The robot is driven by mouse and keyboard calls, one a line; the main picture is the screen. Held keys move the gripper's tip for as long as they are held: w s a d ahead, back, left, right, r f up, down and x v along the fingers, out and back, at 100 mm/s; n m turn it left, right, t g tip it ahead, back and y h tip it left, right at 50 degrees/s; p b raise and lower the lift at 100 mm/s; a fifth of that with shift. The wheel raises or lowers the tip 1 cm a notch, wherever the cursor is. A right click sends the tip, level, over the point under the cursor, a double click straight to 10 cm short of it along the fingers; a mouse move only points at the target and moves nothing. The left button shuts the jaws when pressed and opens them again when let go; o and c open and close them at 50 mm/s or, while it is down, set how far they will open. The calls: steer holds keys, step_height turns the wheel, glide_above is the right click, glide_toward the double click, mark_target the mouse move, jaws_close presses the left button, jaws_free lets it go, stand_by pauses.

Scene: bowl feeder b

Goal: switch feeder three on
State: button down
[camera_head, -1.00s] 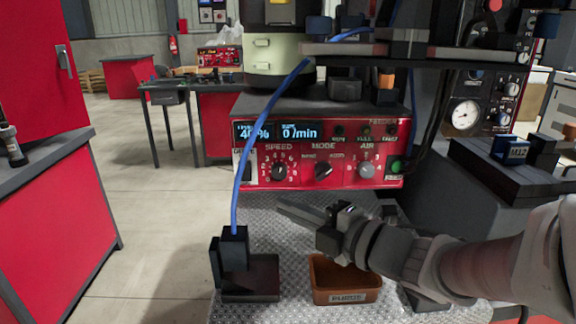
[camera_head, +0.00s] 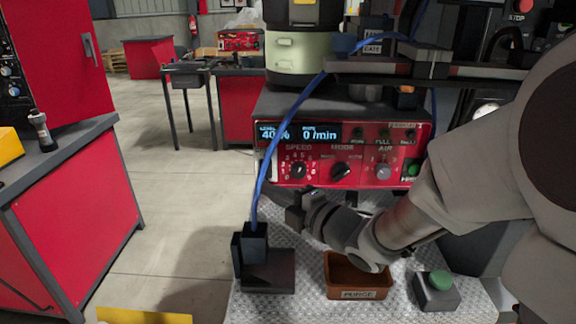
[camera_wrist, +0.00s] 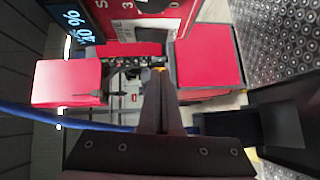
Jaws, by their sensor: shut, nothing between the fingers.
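The red feeder control panel (camera_head: 340,172) stands in the middle of the head view. Its display (camera_head: 298,133) reads 40 % and 0 /min. Below are the speed knob (camera_head: 298,170), mode knob (camera_head: 341,170) and air knob (camera_head: 383,171); a green button (camera_head: 411,168) is at the lower right. The panel's left edge is partly hidden by a blue cable (camera_head: 264,170). My gripper (camera_head: 270,192) is shut and empty, just below and in front of the panel's lower left corner. In the wrist view, its closed fingers (camera_wrist: 157,80) point past the panel (camera_wrist: 110,20). I see no contact.
The blue cable runs down to a black bracket (camera_head: 267,280) close to my gripper. An orange-brown purge bin (camera_head: 358,292) and a green push button (camera_head: 438,282) sit on the textured plate. A red cabinet (camera_head: 70,215) stands at left, with open floor between.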

mark_target(262, 177)
steer(key=shift+w+a+f, duration=0.1)
steer(key=shift+w+f, duration=0.1)
steer(key=shift+w, duration=1.8)
steer(key=shift+w+f+b, duration=0.25)
steer(key=shift+b, duration=0.5)
steer(key=shift+r, duration=0.15)
steer(key=shift+s, duration=0.15)
